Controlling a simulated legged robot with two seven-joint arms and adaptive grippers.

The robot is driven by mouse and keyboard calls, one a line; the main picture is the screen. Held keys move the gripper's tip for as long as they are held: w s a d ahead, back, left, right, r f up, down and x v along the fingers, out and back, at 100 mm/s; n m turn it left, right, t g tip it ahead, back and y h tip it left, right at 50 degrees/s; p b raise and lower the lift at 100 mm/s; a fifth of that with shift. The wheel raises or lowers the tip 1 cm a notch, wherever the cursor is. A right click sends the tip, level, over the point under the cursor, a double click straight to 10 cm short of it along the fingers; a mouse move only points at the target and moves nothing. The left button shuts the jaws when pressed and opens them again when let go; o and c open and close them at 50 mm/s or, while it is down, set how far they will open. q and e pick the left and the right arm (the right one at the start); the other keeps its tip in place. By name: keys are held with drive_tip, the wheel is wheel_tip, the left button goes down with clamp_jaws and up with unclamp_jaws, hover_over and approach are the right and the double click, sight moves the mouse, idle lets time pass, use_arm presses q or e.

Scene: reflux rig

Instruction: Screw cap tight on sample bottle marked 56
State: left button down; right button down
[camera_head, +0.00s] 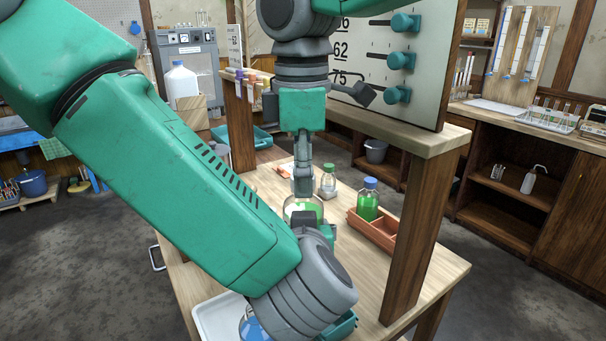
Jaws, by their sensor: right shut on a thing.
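My right arm comes down from the top centre. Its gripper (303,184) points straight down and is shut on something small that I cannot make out. Directly below it is a clear vessel with green contents (303,209), partly hidden by my left arm. I cannot tell whether the gripper touches it. A blue-capped bottle of green liquid (368,200) stands upright in an orange-brown rack (379,235). A smaller bottle (328,183) stands on the bench to its left. No number is readable on any bottle. My left arm crosses from the upper left; its jaws are not clearly visible.
The wooden bench (350,300) has an upright post (412,240) and a shelf carrying a panel of teal knobs (397,95) at right. A white tray (212,318) with a blue item lies at the front left, partly covered by my left arm. Bare bench shows right of it.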

drive_tip(key=m, duration=0.5)
drive_tip(key=shift+w+r, duration=0.1)
drive_tip(key=m, duration=0.4)
drive_tip(key=c, duration=1.2)
unclamp_jaws()
drive_tip(key=shift+a, duration=0.15)
drive_tip(key=shift+r, duration=2.2)
drive_tip(key=shift+c, duration=0.3)
